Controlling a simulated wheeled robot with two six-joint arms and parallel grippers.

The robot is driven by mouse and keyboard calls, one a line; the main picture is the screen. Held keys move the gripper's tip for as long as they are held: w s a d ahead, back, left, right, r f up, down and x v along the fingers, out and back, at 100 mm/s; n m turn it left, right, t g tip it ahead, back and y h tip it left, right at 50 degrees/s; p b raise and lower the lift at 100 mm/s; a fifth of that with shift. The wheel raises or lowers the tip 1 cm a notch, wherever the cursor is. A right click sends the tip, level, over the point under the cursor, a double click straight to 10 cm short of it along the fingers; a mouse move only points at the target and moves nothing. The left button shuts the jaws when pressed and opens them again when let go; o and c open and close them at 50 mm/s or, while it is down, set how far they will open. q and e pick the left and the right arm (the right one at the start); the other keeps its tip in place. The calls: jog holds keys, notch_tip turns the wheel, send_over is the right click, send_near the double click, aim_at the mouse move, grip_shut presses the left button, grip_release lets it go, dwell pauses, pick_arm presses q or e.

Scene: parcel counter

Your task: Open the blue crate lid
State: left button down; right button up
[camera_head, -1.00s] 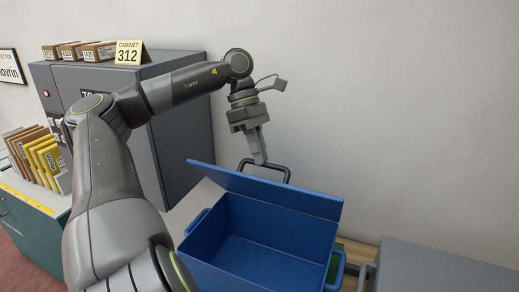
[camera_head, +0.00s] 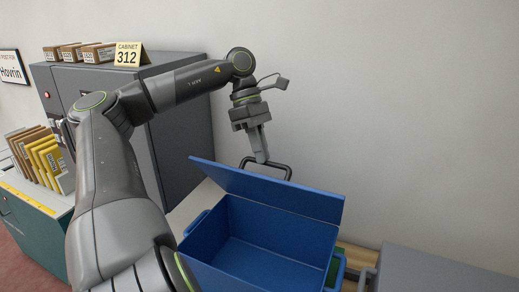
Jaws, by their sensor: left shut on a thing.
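The blue crate (camera_head: 225,279) stands at the lower middle with its empty inside showing. Its blue lid (camera_head: 270,190) is raised at the back edge and tilted up, so the crate is open. A dark handle (camera_head: 290,172) sticks up behind the lid's top edge. My left gripper (camera_head: 261,158) points down above the lid and is shut on the handle. My right gripper is not in view.
Upright yellow and brown parcels (camera_head: 45,158) stand at the left. A grey box (camera_head: 430,275) is at the lower right, close to the crate.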

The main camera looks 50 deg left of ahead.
pick_arm(q)
jog(key=shift+f, duration=0.1)
dwell(0.7)
jog(key=c, duration=1.7)
grip_release()
jog(key=shift+w, duration=0.1)
jog(key=shift+o, duration=1.1)
jog(key=shift+w, duration=0.25)
jog(key=shift+s, duration=0.2)
jog(key=p+v, duration=1.2)
jog(key=v, duration=0.5)
jog(key=shift+r, duration=0.2)
